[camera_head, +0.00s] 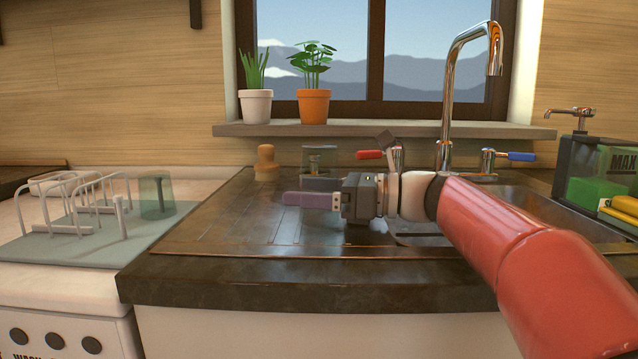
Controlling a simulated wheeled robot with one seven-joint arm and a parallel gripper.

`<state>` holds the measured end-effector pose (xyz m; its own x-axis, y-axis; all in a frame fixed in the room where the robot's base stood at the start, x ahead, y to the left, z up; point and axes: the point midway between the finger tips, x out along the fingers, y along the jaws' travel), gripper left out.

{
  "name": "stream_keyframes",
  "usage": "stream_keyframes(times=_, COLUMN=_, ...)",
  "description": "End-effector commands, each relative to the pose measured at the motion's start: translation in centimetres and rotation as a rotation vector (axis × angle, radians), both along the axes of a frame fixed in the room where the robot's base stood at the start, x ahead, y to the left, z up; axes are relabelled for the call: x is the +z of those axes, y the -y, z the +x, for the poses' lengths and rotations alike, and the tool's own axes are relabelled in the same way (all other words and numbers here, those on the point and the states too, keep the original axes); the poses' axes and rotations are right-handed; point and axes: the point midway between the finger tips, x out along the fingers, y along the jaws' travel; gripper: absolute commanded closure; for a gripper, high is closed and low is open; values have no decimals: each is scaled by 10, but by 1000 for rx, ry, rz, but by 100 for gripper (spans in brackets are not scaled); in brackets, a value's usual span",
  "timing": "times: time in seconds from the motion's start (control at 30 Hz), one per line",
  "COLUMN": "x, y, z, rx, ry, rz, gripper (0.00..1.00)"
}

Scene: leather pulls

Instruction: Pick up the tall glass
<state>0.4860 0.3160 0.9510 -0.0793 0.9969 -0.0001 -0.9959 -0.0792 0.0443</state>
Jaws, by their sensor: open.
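A clear, upright glass (319,160) stands on the dark counter, with its lower part hidden behind my gripper. My gripper (297,191) points left, low over the counter, with one purple finger nearer the camera and a darker finger behind it. The fingers are apart. I cannot tell whether the glass is between them or just beyond them. A second glass, greenish and see-through (152,197), stands on the grey drying mat at the left. The picture does not make clear which glass is the tall one.
A wire dish rack (73,208) stands on the mat (60,252) at left. A wooden peg-like object (266,163) is left of the clear glass. The tap (446,120) and sink (530,203) are at right. The front left counter is clear.

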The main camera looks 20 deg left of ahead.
Motion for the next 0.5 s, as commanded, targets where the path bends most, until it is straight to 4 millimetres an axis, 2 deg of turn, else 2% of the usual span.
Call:
stream_keyframes(times=0.23, x=0, y=-2, z=0, rx=0, ry=0, rz=0, gripper=18)
stream_keyframes(times=0.5, x=0, y=-2, z=0, rx=0, ry=1, rz=0, gripper=54)
